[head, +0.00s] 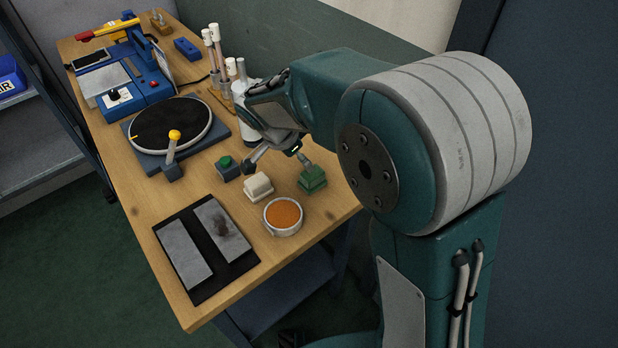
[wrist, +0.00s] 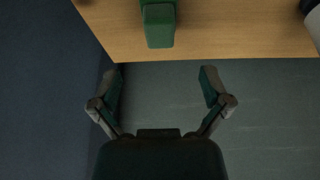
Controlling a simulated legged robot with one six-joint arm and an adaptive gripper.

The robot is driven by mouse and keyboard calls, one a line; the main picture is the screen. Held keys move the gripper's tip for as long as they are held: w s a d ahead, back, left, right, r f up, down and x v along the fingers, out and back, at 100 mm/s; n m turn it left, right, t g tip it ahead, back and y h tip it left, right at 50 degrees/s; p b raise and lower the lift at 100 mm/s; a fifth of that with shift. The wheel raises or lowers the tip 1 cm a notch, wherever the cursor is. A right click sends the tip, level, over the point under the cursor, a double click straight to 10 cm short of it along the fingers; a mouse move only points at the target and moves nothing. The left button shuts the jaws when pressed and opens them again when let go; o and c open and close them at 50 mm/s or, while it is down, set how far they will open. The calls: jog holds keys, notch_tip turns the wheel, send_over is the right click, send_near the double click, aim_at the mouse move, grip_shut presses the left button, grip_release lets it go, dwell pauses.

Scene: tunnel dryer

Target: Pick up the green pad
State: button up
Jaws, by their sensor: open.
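The green pad (head: 312,179) sits on the wooden table near its right edge, a blocky pad with a narrower raised top. In the wrist view the green pad (wrist: 159,26) is at the top middle, partly cut off by the frame edge. My gripper (head: 277,161) is above the table close to the pad in the head view. In the wrist view my gripper (wrist: 160,88) has its two fingers spread wide with nothing between them. The pad lies beyond the fingertips, roughly centred between them, and apart from them.
A white pad (head: 258,187) and a round dish of orange material (head: 283,216) stand close to the green pad. A blue block with a green button (head: 228,167), a black mat with two grey plates (head: 222,264) and a turntable (head: 205,137) share the wooden table (head: 150,220).

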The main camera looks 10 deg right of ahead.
aim_at(312, 175)
jog(key=d+f, duration=0.1)
jog(key=f, duration=0.1)
jog(key=w+d+f, duration=0.1)
jog(key=d+f, duration=0.1)
jog(key=shift+f, duration=0.15)
jog(key=f, duration=0.2)
jog(key=w+f, duration=0.1)
jog(key=f, duration=0.1)
jog(key=shift+w+f, duration=0.2)
jog(key=shift+f, duration=0.25)
jog(key=shift+d+f, duration=0.1)
jog(key=shift+d, duration=0.25)
jog(key=shift+a, duration=0.1)
jog(key=c, duration=1.2)
